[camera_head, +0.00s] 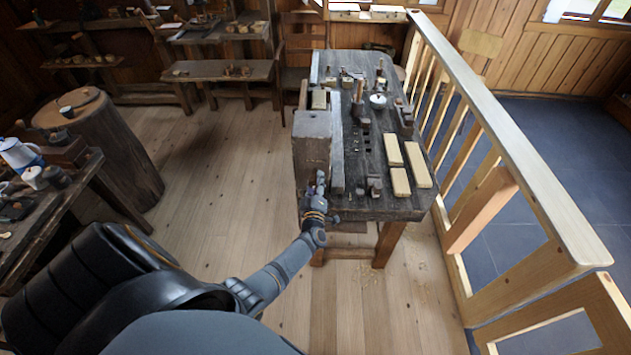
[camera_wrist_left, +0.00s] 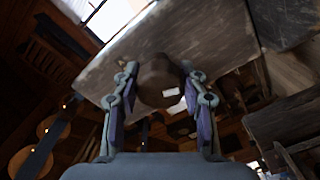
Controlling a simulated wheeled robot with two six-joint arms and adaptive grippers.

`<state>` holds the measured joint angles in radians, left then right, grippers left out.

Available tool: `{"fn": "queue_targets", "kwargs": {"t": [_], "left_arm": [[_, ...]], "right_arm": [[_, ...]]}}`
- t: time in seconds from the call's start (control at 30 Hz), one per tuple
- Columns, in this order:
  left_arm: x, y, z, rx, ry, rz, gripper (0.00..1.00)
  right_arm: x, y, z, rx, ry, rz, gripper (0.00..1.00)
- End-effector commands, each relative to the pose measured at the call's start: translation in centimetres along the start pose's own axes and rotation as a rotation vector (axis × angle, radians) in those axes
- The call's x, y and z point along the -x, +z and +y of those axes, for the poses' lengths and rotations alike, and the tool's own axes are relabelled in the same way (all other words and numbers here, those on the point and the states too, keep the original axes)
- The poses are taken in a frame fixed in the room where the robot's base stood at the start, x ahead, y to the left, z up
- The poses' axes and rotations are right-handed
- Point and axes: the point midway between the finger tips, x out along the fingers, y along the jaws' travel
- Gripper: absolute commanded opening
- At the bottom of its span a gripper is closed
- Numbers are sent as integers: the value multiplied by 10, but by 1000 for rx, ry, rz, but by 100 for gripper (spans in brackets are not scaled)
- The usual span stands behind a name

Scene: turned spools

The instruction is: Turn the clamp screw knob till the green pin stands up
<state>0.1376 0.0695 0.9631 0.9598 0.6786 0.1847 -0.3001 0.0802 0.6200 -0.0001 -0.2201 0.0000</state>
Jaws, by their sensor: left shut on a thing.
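My left gripper (camera_head: 320,190) is at the near end of the workbench, against the end of a thick wooden block (camera_head: 312,146). In the left wrist view my left gripper (camera_wrist_left: 160,72) has a finger on each side of a round brown knob (camera_wrist_left: 157,76) and is shut on it. The knob sits against the underside or end face of a broad grey-brown wooden board (camera_wrist_left: 205,35). In the head view the knob is hidden by the gripper. I cannot make out a green pin in either view. My right gripper is not in view.
The workbench (camera_head: 375,205) carries several pale wooden blocks (camera_head: 399,181), a small pot (camera_head: 378,101) and tools. A wooden railing (camera_head: 500,135) runs along its right side. Left are a stump (camera_head: 118,140) and a side table (camera_head: 50,215). The floor between is clear.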

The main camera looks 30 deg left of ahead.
Motion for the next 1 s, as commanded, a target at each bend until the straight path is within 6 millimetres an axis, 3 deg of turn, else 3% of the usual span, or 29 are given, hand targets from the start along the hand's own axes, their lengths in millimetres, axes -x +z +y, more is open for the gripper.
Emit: {"fn": "queue_targets", "kwargs": {"t": [0.03,0.6,0.63,0.7,0.8,1.0], "left_arm": [[5,5,-7,-14,-14,-12,11],[6,6,-8,-43,-15,-15,11],[6,6,-8,-42,-15,-15,45],[5,6,-8,-42,-14,-14,55],[4,4,-6,-42,-11,-11,66],[2,3,-4,-41,-7,-7,66]], "right_arm": [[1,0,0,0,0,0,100],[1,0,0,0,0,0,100],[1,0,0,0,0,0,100],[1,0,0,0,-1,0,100],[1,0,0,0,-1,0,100],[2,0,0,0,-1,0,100]]}}
